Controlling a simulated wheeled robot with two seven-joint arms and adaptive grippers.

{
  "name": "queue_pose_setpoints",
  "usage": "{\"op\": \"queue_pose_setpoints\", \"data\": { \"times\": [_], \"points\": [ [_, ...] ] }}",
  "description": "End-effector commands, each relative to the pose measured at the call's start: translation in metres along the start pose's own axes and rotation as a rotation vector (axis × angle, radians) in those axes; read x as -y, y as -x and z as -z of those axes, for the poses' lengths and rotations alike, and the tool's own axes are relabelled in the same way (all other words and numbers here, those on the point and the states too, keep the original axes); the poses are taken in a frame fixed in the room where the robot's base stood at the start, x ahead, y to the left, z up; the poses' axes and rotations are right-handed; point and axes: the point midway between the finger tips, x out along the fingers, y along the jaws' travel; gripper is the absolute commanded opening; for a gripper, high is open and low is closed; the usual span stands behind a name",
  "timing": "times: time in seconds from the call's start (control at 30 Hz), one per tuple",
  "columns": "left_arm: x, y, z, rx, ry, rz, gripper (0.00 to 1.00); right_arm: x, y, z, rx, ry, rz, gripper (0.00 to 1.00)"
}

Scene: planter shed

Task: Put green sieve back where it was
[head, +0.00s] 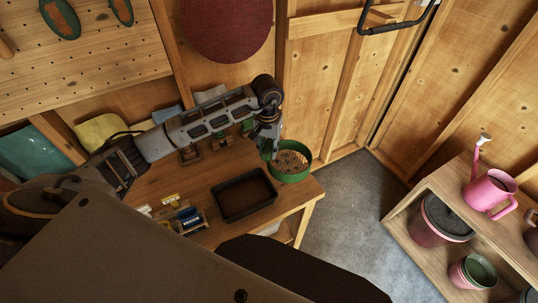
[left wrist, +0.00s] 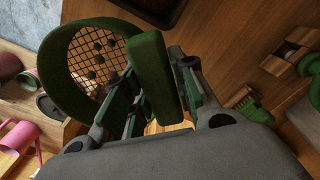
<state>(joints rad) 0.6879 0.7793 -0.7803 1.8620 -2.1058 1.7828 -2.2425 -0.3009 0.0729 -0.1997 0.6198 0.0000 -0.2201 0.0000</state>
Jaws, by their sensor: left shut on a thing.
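The green sieve (head: 291,177) is a round green ring with a tan mesh, at the right end of the wooden bench in the head view. My left gripper (head: 268,153) comes down at the sieve's left side and is shut on its rim. In the left wrist view the sieve (left wrist: 58,85) is at the upper left, and the gripper (left wrist: 150,85) closes on its near side. I cannot tell whether the sieve touches the bench top or hangs just above it. My right gripper is not in view.
A black tray (head: 243,209) lies on the bench (head: 212,178), left of the sieve. A shelf with a pink watering can (head: 489,191) and pots stands at right.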

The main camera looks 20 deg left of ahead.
Motion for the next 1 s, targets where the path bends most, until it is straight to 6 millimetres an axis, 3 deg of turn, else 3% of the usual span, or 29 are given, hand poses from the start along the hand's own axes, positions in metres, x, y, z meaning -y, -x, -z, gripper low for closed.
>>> {"op": "queue_pose_setpoints", "data": {
  "times": [0.47, 1.0],
  "points": [
    [0.000, -0.005, 0.000, 0.001, 0.000, -0.001, 0.00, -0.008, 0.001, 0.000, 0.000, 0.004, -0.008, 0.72],
    [0.000, -0.041, 0.000, -0.001, 0.000, 0.000, 0.00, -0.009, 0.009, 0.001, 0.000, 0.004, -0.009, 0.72]
  ]
}}
